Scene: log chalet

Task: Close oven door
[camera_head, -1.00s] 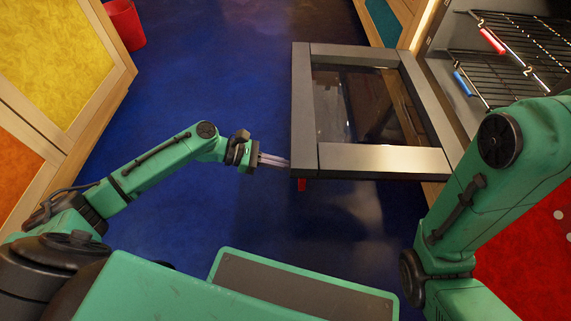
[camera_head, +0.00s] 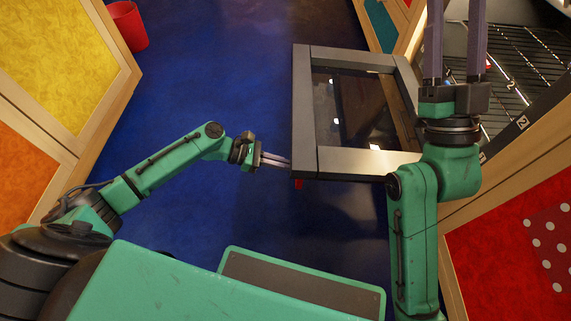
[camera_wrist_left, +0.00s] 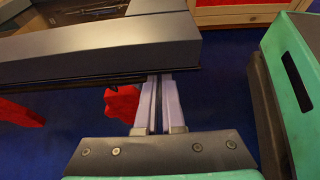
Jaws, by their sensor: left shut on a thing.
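The oven door (camera_head: 305,110) is a dark grey frame with a glass pane, folded down flat and open in front of the oven. My left gripper (camera_head: 288,163) is at the door's outer edge, near its front corner. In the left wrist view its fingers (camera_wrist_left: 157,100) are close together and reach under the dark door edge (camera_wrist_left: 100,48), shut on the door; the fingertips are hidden. My right gripper (camera_head: 455,40) is open and empty, its two fingers apart over the oven opening. The oven interior with its wire racks (camera_head: 515,75) is partly hidden behind it.
Red pieces (camera_wrist_left: 122,103) hang below the door edge. A red bucket (camera_head: 129,25) stands on the blue floor at the back left. Yellow and orange cabinets (camera_head: 60,60) line the left side. A red panel (camera_head: 510,245) is at right. Floor left of the door is clear.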

